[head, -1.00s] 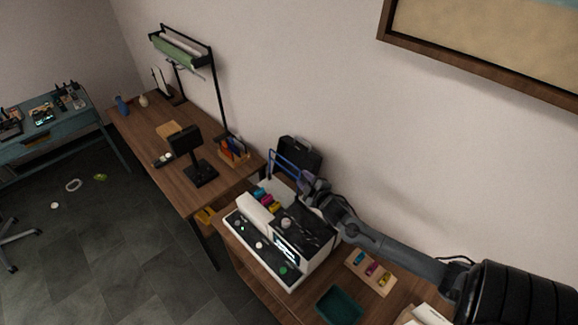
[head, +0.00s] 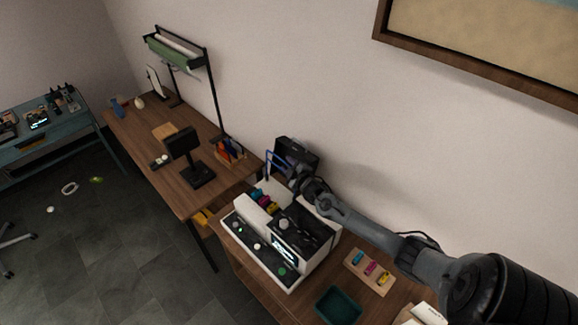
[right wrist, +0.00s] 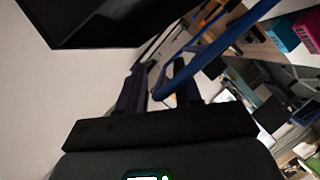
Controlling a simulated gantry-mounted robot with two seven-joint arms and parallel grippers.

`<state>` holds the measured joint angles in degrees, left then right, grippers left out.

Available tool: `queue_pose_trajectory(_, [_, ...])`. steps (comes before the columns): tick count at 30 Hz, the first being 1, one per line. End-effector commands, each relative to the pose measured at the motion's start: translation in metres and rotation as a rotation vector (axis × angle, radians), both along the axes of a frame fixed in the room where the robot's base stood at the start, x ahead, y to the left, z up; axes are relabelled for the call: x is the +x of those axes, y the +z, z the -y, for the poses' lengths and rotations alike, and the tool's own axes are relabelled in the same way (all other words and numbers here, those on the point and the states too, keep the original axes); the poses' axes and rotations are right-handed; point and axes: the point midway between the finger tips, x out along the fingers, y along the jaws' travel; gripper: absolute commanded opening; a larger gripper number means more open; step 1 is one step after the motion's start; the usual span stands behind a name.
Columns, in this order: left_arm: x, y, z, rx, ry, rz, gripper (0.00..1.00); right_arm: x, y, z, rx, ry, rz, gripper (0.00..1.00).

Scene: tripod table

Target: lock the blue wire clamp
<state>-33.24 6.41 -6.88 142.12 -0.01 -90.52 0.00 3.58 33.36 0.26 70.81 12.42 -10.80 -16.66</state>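The blue wire clamp (head: 275,157) is a blue wire loop standing up at the far end of the white machine (head: 262,250). My right gripper (head: 294,178) is beside the loop and hides part of it in the head view. In the right wrist view the clamp's blue bar (right wrist: 218,46) runs from the upper right down toward my right gripper (right wrist: 163,78). The gripper's two dark fingers are apart, with blue wire showing in the gap between them. I cannot tell whether a finger touches the wire. My left gripper is not in view.
A black case (head: 297,153) stands against the wall behind the clamp. Coloured cartridges (head: 264,199) sit in the machine near the clamp. A wooden tray (head: 368,271) with coloured pieces and a green tray (head: 338,305) lie in front. A black display stand (head: 197,172) is on the left table.

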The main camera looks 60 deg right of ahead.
Motion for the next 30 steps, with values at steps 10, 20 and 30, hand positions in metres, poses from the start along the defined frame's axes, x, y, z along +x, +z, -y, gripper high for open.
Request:
queue_pose_trajectory(10, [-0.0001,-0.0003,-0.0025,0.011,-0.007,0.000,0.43,0.0002,-0.0002,0.0000,0.000,0.000,0.000,0.19])
queue_pose_trajectory(20, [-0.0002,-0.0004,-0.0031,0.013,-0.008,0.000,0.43,0.0001,-0.0002,0.0000,0.000,0.000,0.000,0.00])
queue_pose_trajectory(30, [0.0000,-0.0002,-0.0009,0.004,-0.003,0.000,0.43,-0.0001,-0.0003,-0.0001,0.000,0.000,0.000,0.00])
